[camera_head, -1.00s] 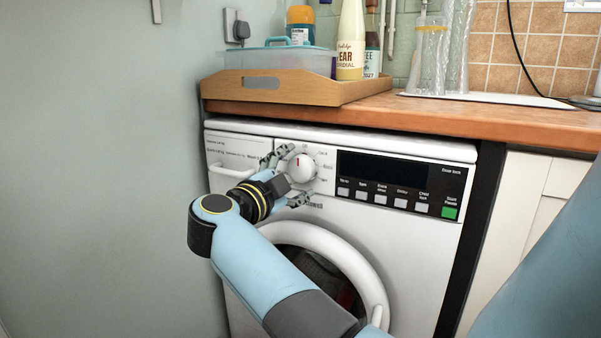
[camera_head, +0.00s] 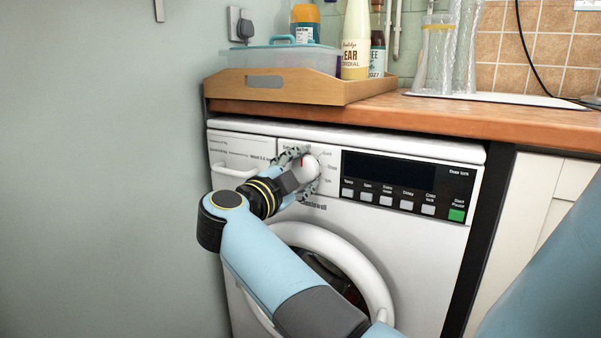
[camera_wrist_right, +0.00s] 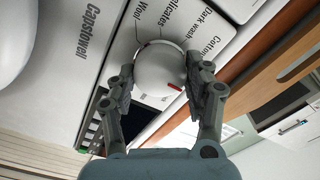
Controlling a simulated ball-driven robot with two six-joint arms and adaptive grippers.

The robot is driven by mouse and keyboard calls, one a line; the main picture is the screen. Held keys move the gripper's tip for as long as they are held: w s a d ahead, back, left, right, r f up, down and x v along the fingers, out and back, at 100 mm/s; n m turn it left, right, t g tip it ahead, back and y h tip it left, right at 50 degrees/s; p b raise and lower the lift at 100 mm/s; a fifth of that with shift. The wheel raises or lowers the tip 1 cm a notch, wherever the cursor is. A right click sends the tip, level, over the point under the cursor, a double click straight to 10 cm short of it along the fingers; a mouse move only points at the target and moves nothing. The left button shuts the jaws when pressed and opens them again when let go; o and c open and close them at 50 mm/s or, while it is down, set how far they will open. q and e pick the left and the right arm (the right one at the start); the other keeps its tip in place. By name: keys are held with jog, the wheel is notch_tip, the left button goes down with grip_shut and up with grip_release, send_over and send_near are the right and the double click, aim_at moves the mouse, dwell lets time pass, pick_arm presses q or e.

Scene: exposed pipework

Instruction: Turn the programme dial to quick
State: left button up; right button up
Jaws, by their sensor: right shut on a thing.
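The programme dial (camera_head: 307,168) is a round white knob with a red mark, on the upper left of the white washing machine's front (camera_head: 425,255). My right gripper (camera_head: 306,169) is shut on it, one finger on each side. In the right wrist view the dial (camera_wrist_right: 158,70) sits between the fingertips of my gripper (camera_wrist_right: 160,78). Its red mark shows near one finger. "Wool", "Delicates" and "Dark wash" are printed around it there. Small labels beside the dial in the head view are hard to read, and I cannot tell which one the mark meets. My left gripper is not in view.
A dark display (camera_head: 388,170) with a row of buttons and a green start button (camera_head: 456,215) lies right of the dial. The round door (camera_head: 378,290) is below, behind my right arm. A wooden tray (camera_head: 235,93) with a box stands on the worktop (camera_head: 450,116).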

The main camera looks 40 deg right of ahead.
jog(key=shift+m, duration=1.3)
jog(key=shift+m+p, duration=0.3)
jog(key=shift+m, duration=0.4)
jog(key=shift+f+m, duration=0.1)
jog(key=shift+m, duration=0.9)
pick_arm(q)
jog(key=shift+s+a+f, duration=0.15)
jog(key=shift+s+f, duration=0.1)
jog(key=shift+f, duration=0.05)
pick_arm(e)
jog(key=shift+m, duration=0.9)
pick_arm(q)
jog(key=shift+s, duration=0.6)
